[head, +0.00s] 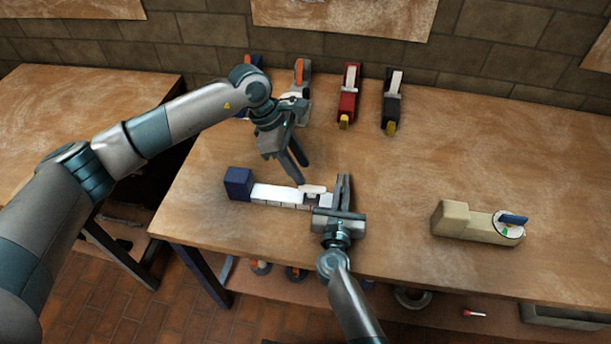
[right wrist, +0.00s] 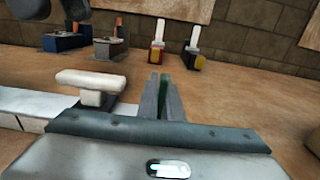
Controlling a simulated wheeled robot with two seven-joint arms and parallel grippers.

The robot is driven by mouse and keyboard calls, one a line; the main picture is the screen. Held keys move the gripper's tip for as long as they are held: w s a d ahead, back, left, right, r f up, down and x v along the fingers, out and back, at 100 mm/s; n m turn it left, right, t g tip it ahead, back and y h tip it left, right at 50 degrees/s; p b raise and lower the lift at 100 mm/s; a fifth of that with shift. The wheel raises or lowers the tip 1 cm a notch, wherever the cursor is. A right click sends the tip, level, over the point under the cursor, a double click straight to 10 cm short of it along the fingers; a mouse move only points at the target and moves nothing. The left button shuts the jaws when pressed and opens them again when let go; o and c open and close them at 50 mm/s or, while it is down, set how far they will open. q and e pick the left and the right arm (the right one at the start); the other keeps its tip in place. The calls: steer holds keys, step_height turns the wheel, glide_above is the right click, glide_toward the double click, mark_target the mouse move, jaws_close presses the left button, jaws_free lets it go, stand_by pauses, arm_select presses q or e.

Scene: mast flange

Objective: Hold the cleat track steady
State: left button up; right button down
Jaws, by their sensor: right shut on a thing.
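The cleat track (head: 272,194) is a white segmented bar on the wooden table, with a dark blue block (head: 238,183) at its left end. A white T-shaped piece (head: 312,190) stands near its right end and also shows in the right wrist view (right wrist: 92,85). My right gripper (head: 344,180) is at the track's right end, shut on it; the gripper body hides most of the grip. A bit of green shows between its fingers in the right wrist view (right wrist: 163,88). My left gripper (head: 303,172) is above and behind the track, fingers apart, with nothing seen between them.
Red (head: 349,95) and black (head: 393,100) clamp-like tools stand at the back, with orange-topped ones (head: 300,85) beside them, partly behind my left arm. A beige block with a round dial and blue lever (head: 470,223) lies at right. The table between is clear.

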arm_select(q)
steer(key=shift+v, duration=2.55)
arm_select(e)
steer(key=c, duration=1.8)
jaws_free()
steer(key=shift+c, duration=0.2)
steer(key=shift+s, duration=0.15)
steer(key=s, duration=0.3)
steer(key=s+a, duration=0.1)
steer(key=s, duration=0.3)
steer(key=s+a, duration=0.1)
steer(key=s, duration=0.3)
steer(key=shift+s+a, duration=0.15)
steer(key=shift+s, duration=0.1)
steer(key=shift+s, duration=0.1)
